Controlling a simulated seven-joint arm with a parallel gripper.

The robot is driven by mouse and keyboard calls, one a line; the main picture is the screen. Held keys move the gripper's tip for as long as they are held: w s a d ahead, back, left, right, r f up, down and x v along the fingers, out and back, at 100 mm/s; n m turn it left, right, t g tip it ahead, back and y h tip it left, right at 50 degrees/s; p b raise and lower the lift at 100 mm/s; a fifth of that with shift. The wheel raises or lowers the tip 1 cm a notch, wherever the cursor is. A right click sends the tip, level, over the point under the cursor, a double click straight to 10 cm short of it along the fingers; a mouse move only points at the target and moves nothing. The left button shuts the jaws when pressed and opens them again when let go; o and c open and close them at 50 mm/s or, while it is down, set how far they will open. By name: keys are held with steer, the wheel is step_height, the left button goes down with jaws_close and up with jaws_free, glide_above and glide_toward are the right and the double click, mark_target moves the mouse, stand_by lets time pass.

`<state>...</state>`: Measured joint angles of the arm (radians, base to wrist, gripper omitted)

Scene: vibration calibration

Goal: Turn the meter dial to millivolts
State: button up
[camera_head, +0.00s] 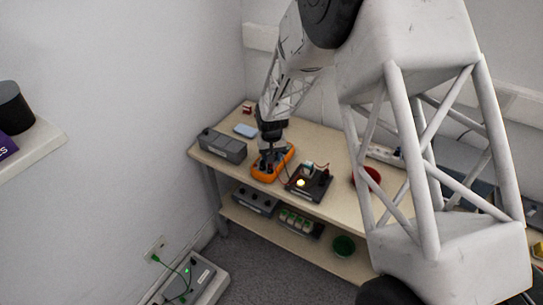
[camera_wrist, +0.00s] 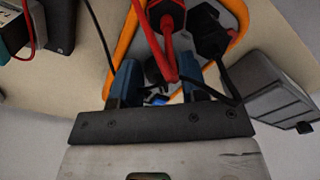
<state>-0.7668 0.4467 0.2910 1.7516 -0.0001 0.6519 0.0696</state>
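The meter (camera_head: 260,174) has an orange case and lies on the bench top in the head view. In the wrist view its orange rim (camera_wrist: 123,38) surrounds a grey face. A red plug (camera_wrist: 166,18) and a black plug (camera_wrist: 208,38) with leads sit on it. My gripper (camera_head: 269,160) is down over the meter. In the wrist view the two blue fingers of my gripper (camera_wrist: 158,85) stand apart, with leads crossing between them. A small blue patch, perhaps the display, shows between them. The dial and its setting cannot be made out.
A grey box (camera_head: 222,147) stands left of the meter and shows close by in the wrist view (camera_wrist: 268,92). A dark rig (camera_head: 311,186) with a lit lamp is to its right. A red bowl (camera_head: 372,177) is farther right. The lower shelf (camera_head: 290,238) holds several items.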

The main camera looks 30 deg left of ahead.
steer(key=o, duration=0.3)
steer(key=shift+r, duration=0.15)
steer(key=shift+r, duration=3.8)
steer(key=shift+o, duration=0.3)
